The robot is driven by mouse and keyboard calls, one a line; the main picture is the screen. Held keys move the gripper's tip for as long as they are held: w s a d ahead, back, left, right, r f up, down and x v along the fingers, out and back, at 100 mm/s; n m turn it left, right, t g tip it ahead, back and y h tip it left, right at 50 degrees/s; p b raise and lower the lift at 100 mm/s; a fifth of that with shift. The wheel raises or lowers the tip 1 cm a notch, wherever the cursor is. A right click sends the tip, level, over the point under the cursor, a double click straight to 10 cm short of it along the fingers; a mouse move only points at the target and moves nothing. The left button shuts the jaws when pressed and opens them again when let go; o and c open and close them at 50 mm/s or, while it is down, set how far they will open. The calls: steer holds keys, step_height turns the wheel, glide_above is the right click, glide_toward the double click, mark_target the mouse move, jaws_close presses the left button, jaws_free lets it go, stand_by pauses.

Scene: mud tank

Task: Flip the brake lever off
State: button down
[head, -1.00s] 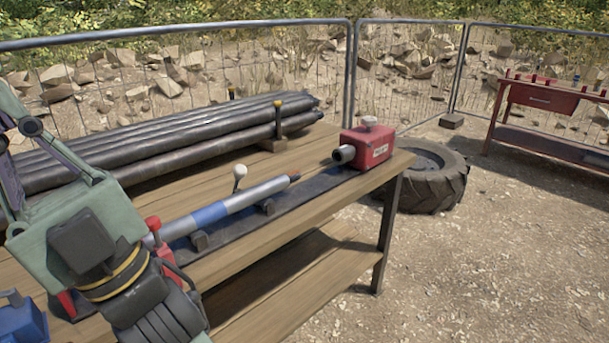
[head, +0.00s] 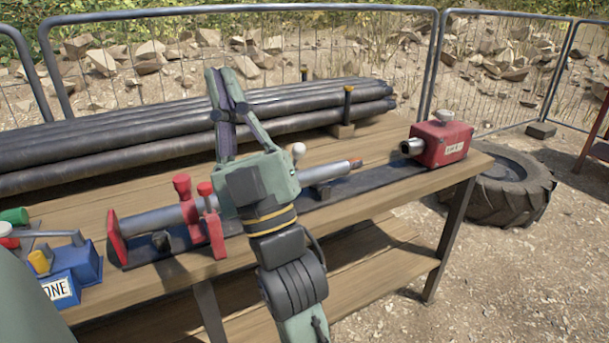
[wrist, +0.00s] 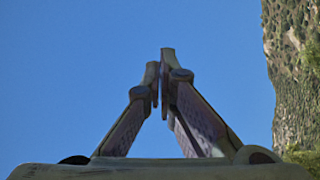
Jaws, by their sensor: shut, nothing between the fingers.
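My gripper (head: 226,75) is shut and empty, its fingers pointing up above the workbench. In the wrist view the fingertips (wrist: 161,62) meet against blue sky. Two upright red levers or clamps, one taller (head: 185,200) and one shorter (head: 208,215), stand by a grey pipe (head: 150,218) just left of my gripper. A white-knobbed lever (head: 298,150) shows just right of it. A blue box (head: 80,262) with a grey handle sits at the bench's left. I cannot tell which of these is the brake lever. My arm hides the middle of the pipe.
The wooden workbench (head: 375,200) carries a red machine (head: 442,143) at its right end and a stack of black pipes (head: 120,150) behind. A tyre (head: 512,185) lies on the ground to the right. A wire fence (head: 435,60) runs behind. Open gravel (head: 540,280) lies front right.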

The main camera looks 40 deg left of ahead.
steer(key=w+f+n+t+h+b, duration=0.1)
steer(key=w+f+n+h+b, duration=0.1)
steer(key=w+f+h, duration=0.3)
steer(key=w+d+f+n+t+h+b, duration=0.1)
steer(key=w+f+h, duration=0.4)
steer(key=w+f, duration=0.8)
step_height(320, 180, down, 10)
steer(key=n+t+b, duration=0.1)
steer(key=n+b, duration=0.1)
steer(key=shift+w+d+f+n+t+h, duration=0.2)
steer(key=shift+n+t+h, duration=0.1)
steer(key=shift+n+h, duration=0.1)
steer(key=p, duration=0.4)
glide_toward(301, 156)
steer(key=x, duration=0.6)
steer(key=shift+a, duration=0.1)
steer(key=shift+w+a, duration=0.25)
steer(key=shift+a, duration=0.15)
steer(key=shift+r+p, duration=0.1)
steer(key=shift+p, duration=0.2)
